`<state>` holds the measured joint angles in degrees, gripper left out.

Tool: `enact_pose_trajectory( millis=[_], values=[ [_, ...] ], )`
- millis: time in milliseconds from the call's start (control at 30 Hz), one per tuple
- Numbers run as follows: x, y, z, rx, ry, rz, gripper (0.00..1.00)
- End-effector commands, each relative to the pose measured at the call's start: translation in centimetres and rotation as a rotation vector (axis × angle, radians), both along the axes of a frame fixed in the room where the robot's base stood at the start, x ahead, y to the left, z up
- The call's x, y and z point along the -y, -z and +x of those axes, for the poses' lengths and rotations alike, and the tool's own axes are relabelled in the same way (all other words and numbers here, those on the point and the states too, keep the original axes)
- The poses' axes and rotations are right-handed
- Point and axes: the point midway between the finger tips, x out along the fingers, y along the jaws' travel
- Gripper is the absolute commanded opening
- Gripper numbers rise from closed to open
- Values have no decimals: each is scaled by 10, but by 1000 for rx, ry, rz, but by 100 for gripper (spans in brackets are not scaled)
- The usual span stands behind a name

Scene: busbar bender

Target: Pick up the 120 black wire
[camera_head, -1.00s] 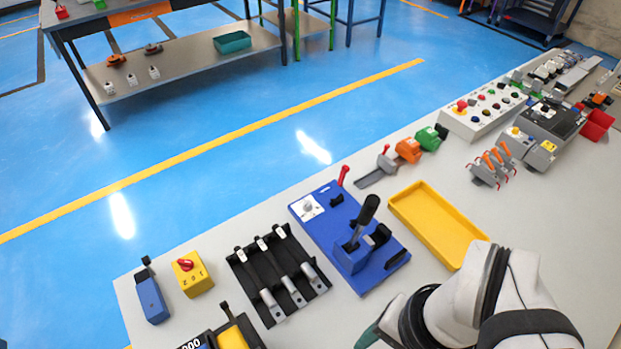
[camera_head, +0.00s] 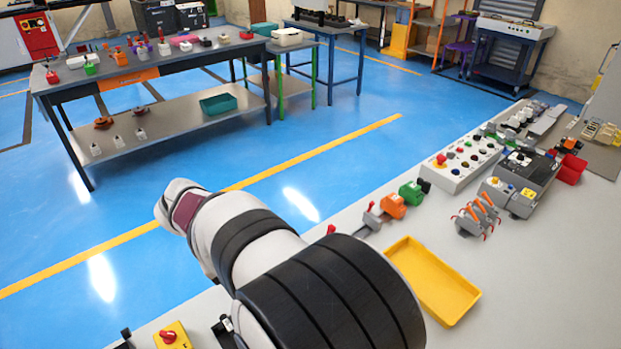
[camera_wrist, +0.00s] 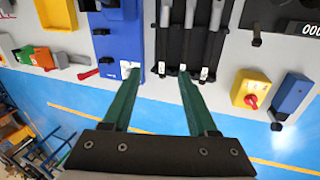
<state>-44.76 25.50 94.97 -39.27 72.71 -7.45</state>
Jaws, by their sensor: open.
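A black rack (camera_wrist: 174,45) holds three black wires with silver ends and white labels in the wrist view. They are a left wire (camera_wrist: 163,42), a middle wire (camera_wrist: 186,42) and a right wire (camera_wrist: 209,42). The label print is too small to read, so I cannot tell which is the 120 wire. My gripper (camera_wrist: 158,72) is open, with two green fingers. The left fingertip is over the edge of the blue board, and the right one is at the middle wire's label. The left wire's label shows between them. In the head view my arm hides my gripper and most of the rack.
The blue board (camera_wrist: 122,40) lies beside the rack. A yellow switch box (camera_wrist: 250,90) and a blue device (camera_wrist: 292,95) stand on its other side. A yellow tray (camera_head: 432,280) and a control box (camera_head: 462,162) are further right on the bench in the head view.

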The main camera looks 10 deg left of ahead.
Motion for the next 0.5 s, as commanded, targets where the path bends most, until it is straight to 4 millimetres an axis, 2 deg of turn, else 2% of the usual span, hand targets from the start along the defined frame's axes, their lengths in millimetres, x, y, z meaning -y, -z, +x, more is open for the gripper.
enact_pose_trajectory(
  millis=[33,100,400,500],
  values=[
    [-14,7,1,6,-44,-13,59],
    [-20,17,4,13,-71,-21,59],
    [-2,93,22,11,-68,-21,59],
    [1,106,25,13,-68,-19,59]
  ],
)
